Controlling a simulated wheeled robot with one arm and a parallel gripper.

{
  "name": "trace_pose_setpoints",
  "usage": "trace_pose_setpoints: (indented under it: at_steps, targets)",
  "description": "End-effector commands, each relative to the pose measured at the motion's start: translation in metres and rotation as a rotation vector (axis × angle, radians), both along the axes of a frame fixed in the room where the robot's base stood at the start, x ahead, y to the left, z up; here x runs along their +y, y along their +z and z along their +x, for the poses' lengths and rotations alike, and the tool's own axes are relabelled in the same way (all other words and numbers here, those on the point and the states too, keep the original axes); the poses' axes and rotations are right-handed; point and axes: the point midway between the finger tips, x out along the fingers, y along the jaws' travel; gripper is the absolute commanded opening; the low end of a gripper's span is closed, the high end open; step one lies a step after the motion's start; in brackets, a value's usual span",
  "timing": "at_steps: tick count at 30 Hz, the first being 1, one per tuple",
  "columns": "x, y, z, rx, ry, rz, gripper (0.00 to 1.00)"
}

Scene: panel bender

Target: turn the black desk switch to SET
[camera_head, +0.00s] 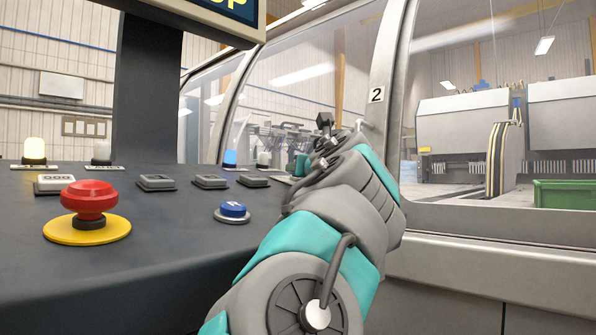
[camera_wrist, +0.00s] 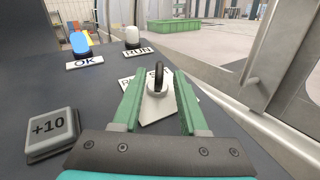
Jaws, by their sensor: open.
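The black desk switch (camera_wrist: 159,73) shows in the wrist view as a small upright black lever on a pale round base, set on a light plate (camera_wrist: 155,113). Labels beside it are partly covered by my fingers, and I cannot read them fully. My gripper (camera_wrist: 157,88) is open, with one green finger on each side of the switch. I cannot tell whether either finger touches it. In the head view my arm reaches over the desk and hides the switch; the fingers cannot be made out there.
A +10 button (camera_wrist: 50,133) stands left of my gripper. A blue OK lamp (camera_wrist: 80,43) and a white RUN lamp (camera_wrist: 132,37) stand beyond. The desk (camera_head: 150,280) also carries a red emergency button (camera_head: 89,199) and blue button (camera_head: 233,210). A window frame (camera_head: 392,90) rises at right.

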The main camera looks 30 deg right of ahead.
Motion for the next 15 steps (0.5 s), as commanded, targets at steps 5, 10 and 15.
trace_pose_setpoints:
  at_steps: [5,10,15]
  targets:
    - [0.008,0.001,-0.029,-0.003,0.002,-0.002,0.42]
    - [0.009,0.001,-0.047,-0.003,0.001,-0.002,0.42]
    - [0.011,0.001,-0.053,-0.002,0.002,-0.002,0.42]
